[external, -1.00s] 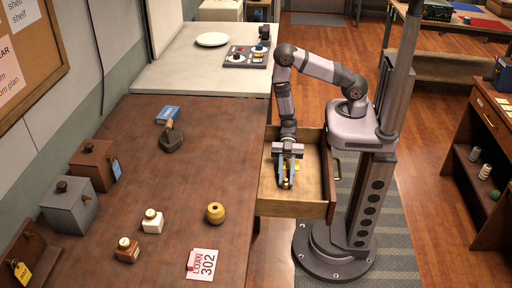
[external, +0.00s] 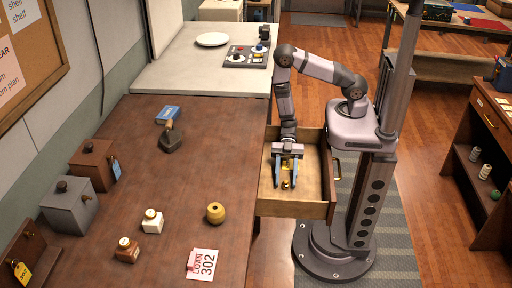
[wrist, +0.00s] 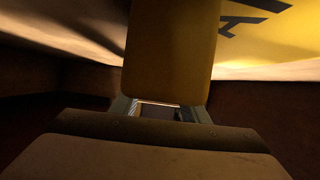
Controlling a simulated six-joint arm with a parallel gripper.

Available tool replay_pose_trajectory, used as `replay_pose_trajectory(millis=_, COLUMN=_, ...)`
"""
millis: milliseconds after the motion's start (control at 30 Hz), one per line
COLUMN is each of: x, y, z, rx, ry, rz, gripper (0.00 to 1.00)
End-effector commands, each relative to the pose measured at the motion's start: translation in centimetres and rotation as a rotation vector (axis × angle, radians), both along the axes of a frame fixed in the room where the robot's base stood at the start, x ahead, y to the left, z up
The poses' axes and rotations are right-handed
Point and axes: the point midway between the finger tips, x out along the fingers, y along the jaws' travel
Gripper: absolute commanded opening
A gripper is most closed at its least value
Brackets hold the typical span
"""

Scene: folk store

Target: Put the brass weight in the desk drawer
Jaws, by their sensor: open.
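The drawer (external: 312,206) stands pulled out from the right side of the brown desk (external: 190,120). The small, shiny brass weight (external: 286,184) is inside the drawer, towards its near end, and appears to rest on the bottom. My gripper (external: 286,184) reaches down into the drawer with its blue fingers spread, one on each side of the weight and apart from it. In the wrist view, a large yellow upright shape (wrist: 170,50) fills the upper middle; I cannot tell whether it is the weight.
The drawer's walls surround my gripper.

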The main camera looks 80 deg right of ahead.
Motion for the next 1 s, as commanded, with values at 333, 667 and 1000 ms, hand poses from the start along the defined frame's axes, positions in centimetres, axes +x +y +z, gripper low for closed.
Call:
replay_pose_trajectory(millis=333, x=0.2, y=-3.8, z=1.6, rx=0.000, ry=-0.004, rz=-0.006, gripper=0.41)
replay_pose_trajectory(millis=667, x=0.0, y=-4.6, z=6.2, rx=0.000, ry=-0.005, rz=0.001, gripper=0.41)
replay_pose_trajectory(millis=1000, x=0.0, y=-4.6, z=8.7, rx=0.000, ry=0.000, rz=0.000, gripper=0.41)
